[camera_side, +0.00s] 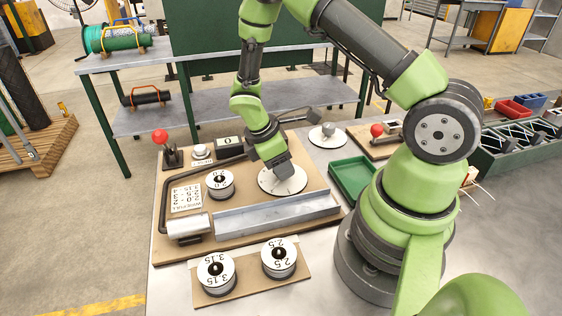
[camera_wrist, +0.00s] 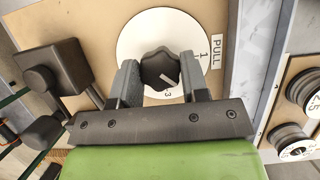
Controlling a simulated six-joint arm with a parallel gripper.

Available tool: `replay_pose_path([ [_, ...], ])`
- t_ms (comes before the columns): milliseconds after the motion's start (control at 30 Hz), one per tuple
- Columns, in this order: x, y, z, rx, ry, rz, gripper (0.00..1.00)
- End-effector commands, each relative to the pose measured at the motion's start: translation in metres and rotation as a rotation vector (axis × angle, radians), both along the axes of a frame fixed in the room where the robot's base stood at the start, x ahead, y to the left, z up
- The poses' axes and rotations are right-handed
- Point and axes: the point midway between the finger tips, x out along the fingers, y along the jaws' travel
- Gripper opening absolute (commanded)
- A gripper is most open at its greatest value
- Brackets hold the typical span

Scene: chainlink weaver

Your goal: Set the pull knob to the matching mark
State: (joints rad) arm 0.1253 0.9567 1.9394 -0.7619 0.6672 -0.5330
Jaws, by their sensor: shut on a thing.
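The pull knob (camera_wrist: 160,66) is black and lobed, with a short white pointer line. It sits at the middle of a round white dial (camera_wrist: 134,40) labelled PULL (camera_wrist: 216,52). A 1 shows at the dial's right edge and a 3 near the bottom, close to the line; other marks are hidden by my gripper. My gripper (camera_wrist: 158,76) has one finger on each side of the knob and is shut on it. In the side view, my gripper (camera_side: 279,170) points down onto the white dial (camera_side: 296,185), and the knob is hidden.
A card with figures (camera_side: 186,198) lies on the board left of the dial. A metal channel (camera_side: 278,215) runs in front. Spools marked 3.15 (camera_side: 216,273), 2.5 (camera_side: 279,257) and 2.0 (camera_side: 220,184) stand nearby. A red-knobbed lever (camera_side: 160,137) and a green tray (camera_side: 352,179) flank the area.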

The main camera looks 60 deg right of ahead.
Motion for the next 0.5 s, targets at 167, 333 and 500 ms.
replay_pose_path([
  [167, 0.0007, 0.0003, -0.0006, 0.002, -0.002, 0.002, 0.18],
  [333, 0.0005, 0.0002, -0.0005, 0.001, -0.002, 0.001, 0.65],
  [500, 0.0002, 0.0001, -0.0003, 0.001, -0.001, 0.0, 0.65],
])
